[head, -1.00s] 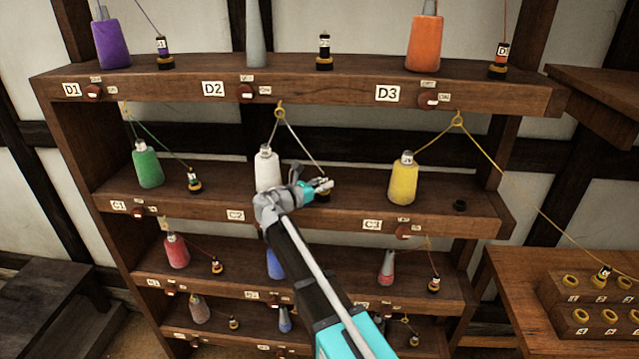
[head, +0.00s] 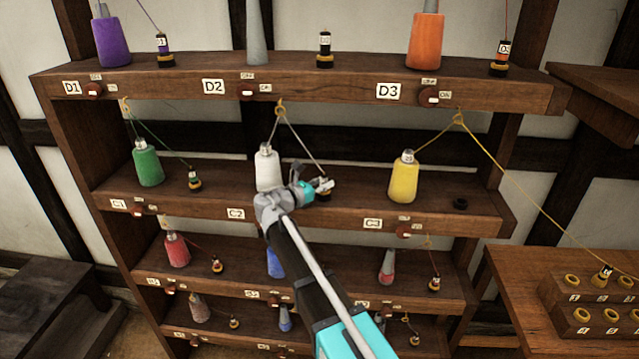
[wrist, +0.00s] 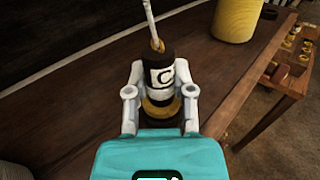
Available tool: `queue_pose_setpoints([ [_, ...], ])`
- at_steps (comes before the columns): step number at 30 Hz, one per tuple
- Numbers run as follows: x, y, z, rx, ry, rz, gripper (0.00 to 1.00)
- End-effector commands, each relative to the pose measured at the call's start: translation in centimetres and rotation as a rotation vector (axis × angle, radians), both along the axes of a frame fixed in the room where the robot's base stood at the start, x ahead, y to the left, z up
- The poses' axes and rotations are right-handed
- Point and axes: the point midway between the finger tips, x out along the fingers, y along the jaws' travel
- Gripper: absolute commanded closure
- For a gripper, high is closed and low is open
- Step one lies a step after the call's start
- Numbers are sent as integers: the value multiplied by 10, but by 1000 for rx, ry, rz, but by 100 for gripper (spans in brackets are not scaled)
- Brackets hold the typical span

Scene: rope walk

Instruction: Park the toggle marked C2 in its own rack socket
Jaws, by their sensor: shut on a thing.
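My gripper (head: 323,187) is at the C2 place on the second shelf from the top, right of the white cone (head: 266,168). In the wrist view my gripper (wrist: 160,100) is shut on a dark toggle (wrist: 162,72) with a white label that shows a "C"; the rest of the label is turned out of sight. The toggle is upright, with a pale cord running up from its top. Its brass-coloured band is low, right at a dark round socket (wrist: 155,122); I cannot tell whether it is fully seated. The C2 sign (head: 236,214) is on the shelf edge.
The yellow cone (head: 403,178) stands to the right, with an empty dark socket (head: 460,204) beyond it. Its yellow cord runs to a toggle in a wooden block (head: 590,300) on the side table. The green cone (head: 147,163) and its toggle are to the left.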

Motion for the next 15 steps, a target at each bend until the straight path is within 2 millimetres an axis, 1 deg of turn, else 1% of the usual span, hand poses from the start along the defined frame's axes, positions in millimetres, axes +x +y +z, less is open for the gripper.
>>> queue_pose_setpoints([
  [13,0,-1,-7,0,0,-1,100],
  [14,0,-1,-7,0,0,-1,67],
  [15,0,-1,-6,0,0,-1,59],
])
